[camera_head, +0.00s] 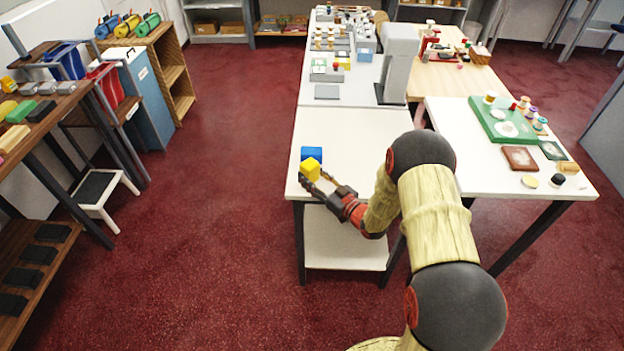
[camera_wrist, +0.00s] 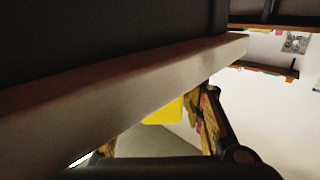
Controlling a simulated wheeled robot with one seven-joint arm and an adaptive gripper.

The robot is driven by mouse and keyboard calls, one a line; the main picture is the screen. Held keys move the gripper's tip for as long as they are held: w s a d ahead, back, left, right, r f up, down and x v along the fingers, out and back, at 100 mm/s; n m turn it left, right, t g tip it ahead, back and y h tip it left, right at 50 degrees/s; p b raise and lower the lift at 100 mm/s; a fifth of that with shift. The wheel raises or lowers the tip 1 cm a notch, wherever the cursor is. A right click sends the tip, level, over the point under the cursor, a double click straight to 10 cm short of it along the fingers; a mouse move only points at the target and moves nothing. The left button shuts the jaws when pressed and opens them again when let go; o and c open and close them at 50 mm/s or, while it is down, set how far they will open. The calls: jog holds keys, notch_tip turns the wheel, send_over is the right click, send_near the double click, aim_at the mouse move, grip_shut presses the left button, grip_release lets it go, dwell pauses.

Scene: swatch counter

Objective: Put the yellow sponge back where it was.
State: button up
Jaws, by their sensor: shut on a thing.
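The yellow sponge (camera_head: 311,168) is a small blocky yellow piece at the front left corner of the near white table (camera_head: 365,130). My gripper (camera_head: 316,178) is shut on it, with its fingers around the near side. In the wrist view the yellow sponge (camera_wrist: 165,112) shows between the fingers, partly hidden by a pale edge. A blue block (camera_head: 311,153) stands just behind the sponge; I cannot tell whether the two touch. I also cannot tell whether the sponge rests on the tabletop.
A green board (camera_head: 490,115) with spools lies on the right table. A grey column (camera_head: 398,65) stands farther back. Left shelves hold several coloured blocks (camera_head: 15,138) and bins. Red floor is open between. The white table around the blue block is mostly bare.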

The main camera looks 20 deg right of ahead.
jog(key=shift+r, duration=0.1)
jog(key=o, duration=1.1)
jog(key=shift+c, duration=0.2)
jog(key=shift+o, duration=0.3)
